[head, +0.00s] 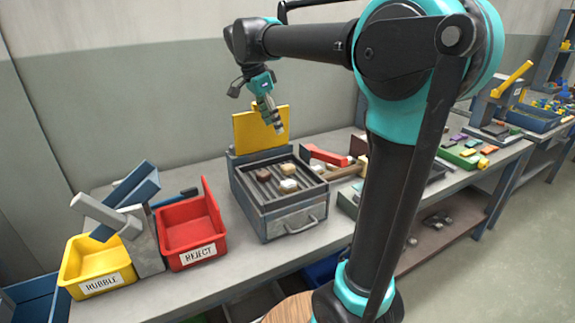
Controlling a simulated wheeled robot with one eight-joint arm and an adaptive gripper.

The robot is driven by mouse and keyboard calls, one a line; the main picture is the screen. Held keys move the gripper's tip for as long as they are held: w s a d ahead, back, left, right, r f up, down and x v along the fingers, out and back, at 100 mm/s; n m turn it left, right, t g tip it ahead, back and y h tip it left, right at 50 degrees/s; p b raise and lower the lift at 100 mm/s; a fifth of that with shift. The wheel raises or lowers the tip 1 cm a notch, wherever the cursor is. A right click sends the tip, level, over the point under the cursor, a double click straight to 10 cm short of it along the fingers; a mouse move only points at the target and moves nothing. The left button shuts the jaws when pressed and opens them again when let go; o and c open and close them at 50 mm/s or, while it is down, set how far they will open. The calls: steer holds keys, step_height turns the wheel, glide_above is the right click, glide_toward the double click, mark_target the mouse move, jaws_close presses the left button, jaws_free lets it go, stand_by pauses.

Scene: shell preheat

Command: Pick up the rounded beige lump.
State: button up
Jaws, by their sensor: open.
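On the dark ribbed top of a grey metal box (290,220) lie three small lumps.
Left of the box stand a red REJECT bin (190,232), a yellow RUBBLE bin (75,262) and an upright blue-and-grey device (145,240). A red-handled tool (326,156) lies to the right. My arm hides part of the bench there.

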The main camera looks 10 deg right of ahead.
mark_target(288, 166)
steer(key=x, duration=1.7)
steer(key=shift+c, duration=0.5)
steer(key=c, duration=1.2)
